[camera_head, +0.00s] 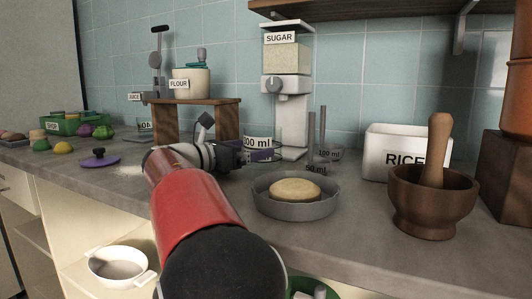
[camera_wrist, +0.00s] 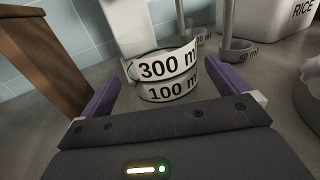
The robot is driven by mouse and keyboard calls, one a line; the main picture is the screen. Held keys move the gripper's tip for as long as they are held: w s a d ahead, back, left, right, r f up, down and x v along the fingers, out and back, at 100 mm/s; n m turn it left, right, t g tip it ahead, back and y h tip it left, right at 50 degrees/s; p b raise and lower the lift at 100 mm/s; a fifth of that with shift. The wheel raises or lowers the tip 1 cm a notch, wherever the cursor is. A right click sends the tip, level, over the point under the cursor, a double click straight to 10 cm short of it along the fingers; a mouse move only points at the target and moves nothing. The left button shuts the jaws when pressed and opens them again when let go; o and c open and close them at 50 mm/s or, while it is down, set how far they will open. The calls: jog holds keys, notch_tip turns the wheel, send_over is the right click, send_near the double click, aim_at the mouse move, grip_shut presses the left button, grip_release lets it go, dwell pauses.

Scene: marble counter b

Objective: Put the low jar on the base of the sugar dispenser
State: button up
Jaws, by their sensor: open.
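The low jar (camera_wrist: 165,70) appears as a clear round vessel with white bands marked 300 ml and 100 ml. In the head view the jar (camera_head: 257,142) stands on the counter just left of the sugar dispenser (camera_head: 288,100), partly hidden by my gripper. The dispenser is white, with a SUGAR label, a knob and a base (camera_head: 293,153) at counter level. My gripper (camera_head: 258,153) is open at the jar. In the wrist view its purple fingers (camera_wrist: 162,84) lie left and right of the jar, with visible gaps; I cannot tell contact.
Long-handled measures (camera_head: 323,152) marked 100 ml and 50 ml stand right of the dispenser. A grey pan with dough (camera_head: 295,208) is in front. A wooden stand (camera_head: 228,120) is left, holding the flour jar (camera_head: 192,83). A RICE box (camera_head: 400,150) and mortar (camera_head: 432,205) are right.

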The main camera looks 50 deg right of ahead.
jog(key=d, duration=0.5)
jog(key=shift+s+d, duration=0.25)
jog(key=shift+s, duration=0.15)
jog(key=shift+r, duration=0.1)
jog(key=c, duration=1.1)
